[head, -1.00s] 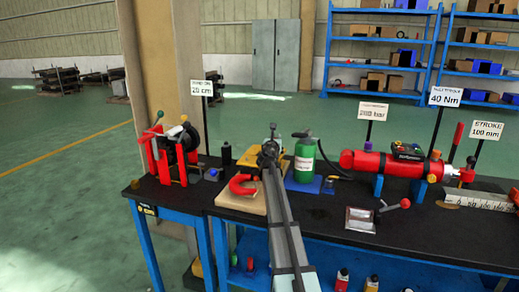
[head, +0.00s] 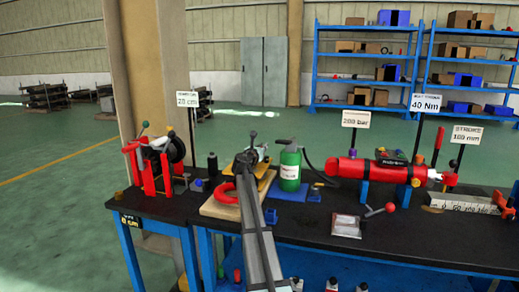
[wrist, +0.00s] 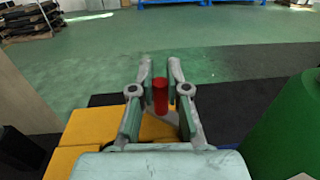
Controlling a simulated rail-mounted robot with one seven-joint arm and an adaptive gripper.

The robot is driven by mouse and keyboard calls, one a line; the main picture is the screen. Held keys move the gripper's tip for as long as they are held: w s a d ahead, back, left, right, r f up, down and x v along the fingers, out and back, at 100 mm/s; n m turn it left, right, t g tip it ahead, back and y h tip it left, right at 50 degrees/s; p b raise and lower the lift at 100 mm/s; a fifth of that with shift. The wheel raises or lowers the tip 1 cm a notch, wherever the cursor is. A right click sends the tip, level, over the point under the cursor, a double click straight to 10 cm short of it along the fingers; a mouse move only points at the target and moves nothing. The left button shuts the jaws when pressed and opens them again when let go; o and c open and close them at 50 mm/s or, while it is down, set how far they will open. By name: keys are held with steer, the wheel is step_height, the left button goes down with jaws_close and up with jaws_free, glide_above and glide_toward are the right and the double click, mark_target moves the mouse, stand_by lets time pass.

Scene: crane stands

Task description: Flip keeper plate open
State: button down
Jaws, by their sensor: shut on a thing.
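My gripper (head: 250,158) is over the wooden board (head: 213,209) on the black bench. In the wrist view my gripper (wrist: 160,92) has its fingers closed around an upright red cylinder (wrist: 160,98). Yellow pieces (wrist: 90,140) lie below the fingers; a yellow part (head: 266,180) also shows in the head view, beside my arm. I cannot tell for sure which part is the keeper plate, or how it is tilted. A red hook-shaped piece (head: 225,190) lies on the board at left. My arm hides much of the fixture.
A green bottle (head: 290,167) stands close to the right of my gripper; a large green surface (wrist: 285,125) fills the wrist view's right side. A red cylinder tool (head: 350,168) is farther right. A red stand (head: 157,170) is at left, with a small black bottle (head: 212,165) between.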

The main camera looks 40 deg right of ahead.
steer(key=c, duration=1.1)
jaws_free()
steer(key=shift+c, duration=0.2)
steer(key=v, duration=1.2)
steer(key=shift+f, duration=0.1)
steer(key=shift+c, duration=0.3)
